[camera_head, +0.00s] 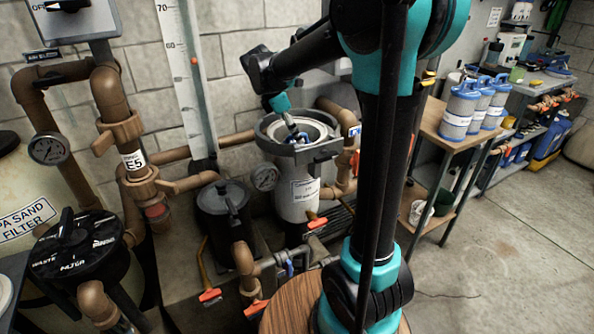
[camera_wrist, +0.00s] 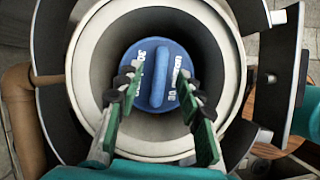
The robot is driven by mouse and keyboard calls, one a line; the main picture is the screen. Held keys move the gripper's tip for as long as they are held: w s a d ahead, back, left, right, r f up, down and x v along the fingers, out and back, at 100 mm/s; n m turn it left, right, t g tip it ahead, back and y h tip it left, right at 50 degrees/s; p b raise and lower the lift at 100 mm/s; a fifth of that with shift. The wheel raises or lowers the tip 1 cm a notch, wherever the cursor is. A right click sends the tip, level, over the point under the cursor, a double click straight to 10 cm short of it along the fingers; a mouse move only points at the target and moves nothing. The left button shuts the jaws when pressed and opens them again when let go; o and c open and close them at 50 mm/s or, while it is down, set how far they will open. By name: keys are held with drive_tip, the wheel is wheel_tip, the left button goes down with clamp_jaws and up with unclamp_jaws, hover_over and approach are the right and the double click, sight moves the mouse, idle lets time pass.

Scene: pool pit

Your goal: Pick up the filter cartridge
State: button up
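A filter cartridge (camera_wrist: 150,95) with a round blue top and a raised bar handle sits inside an open, pale cylindrical housing (camera_head: 297,190). Only its top shows in the wrist view; its body is hidden in the housing. A bit of its blue top also shows in the head view (camera_head: 305,136). My gripper (camera_wrist: 158,80) points down into the housing mouth. Its two green-padded fingers are apart, one on each side of the handle as seen from the wrist, with a gap on both sides. It holds nothing. How far the fingertips are above the top is hard to tell.
Dark clamp parts surround the housing rim (camera_wrist: 84,75). Brown pipes (camera_head: 200,182) and a pressure gauge (camera_head: 265,177) stand close by. Several blue-capped cartridges (camera_head: 460,108) stand on a wooden shelf (camera_head: 440,122) at right. The floor at right is clear.

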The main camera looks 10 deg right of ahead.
drive_tip(key=shift+x, duration=0.85)
clamp_jaws()
